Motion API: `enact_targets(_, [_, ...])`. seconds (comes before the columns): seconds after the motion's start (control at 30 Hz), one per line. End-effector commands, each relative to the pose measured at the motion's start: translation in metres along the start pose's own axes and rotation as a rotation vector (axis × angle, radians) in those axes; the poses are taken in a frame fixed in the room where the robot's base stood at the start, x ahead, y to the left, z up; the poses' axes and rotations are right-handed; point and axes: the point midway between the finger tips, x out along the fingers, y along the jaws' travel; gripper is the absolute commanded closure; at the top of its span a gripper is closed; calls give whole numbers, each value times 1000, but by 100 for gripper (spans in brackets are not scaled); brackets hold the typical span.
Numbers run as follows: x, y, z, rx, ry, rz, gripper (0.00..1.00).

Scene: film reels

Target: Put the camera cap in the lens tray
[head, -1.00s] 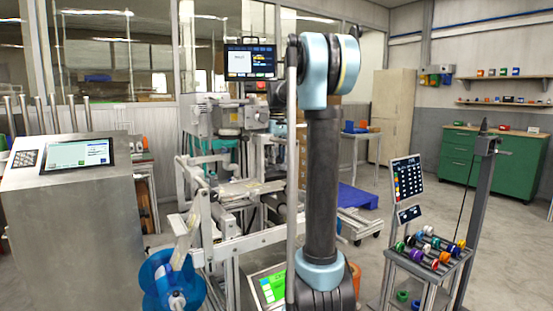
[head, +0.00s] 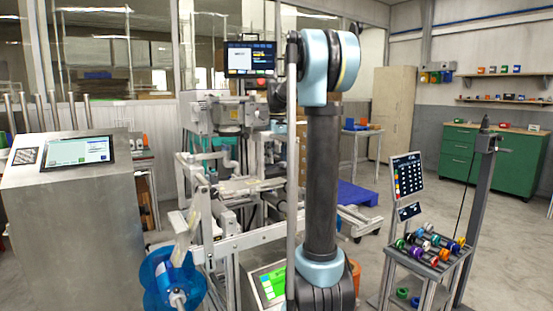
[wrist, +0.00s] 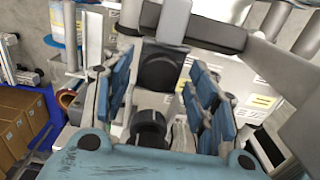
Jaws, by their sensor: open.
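In the wrist view my gripper (wrist: 161,75) shows as two blue-padded fingers spread apart. The gripper is open. Between the fingers are a dark rounded piece (wrist: 160,72) and a lower dark round part (wrist: 149,126); I cannot tell whether either is the camera cap or part of a machine. I see no clear grip on anything. In the head view my upright arm hides what is behind it, and my gripper does not show there. I cannot make out the camera cap or the lens tray for certain in either view.
A steel console (head: 75,210) stands at left, beside a blue reel (head: 165,282). A grey machine frame (head: 235,190) fills the middle. A small rack of coloured spools (head: 432,252) stands at right. Open floor lies towards the green cabinet (head: 495,155). Cardboard boxes (wrist: 22,120) show in the wrist view.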

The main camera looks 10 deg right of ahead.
Motion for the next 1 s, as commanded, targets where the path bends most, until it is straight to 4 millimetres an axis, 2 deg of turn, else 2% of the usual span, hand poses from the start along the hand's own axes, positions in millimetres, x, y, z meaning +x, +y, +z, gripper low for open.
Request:
enact_targets(0.17, [-5, 0, 0, 0, 0, 0, 47])
enact_targets(0.27, [-15, 0, 0, 0, 0, 0, 47])
enact_targets(0.7, [-95, 0, 0, 0, 0, 0, 47])
enact_targets(0.83, [-114, 0, 0, 0, 0, 0, 47])
enact_targets(1.0, [-128, 0, 0, 0, 0, 0, 47])
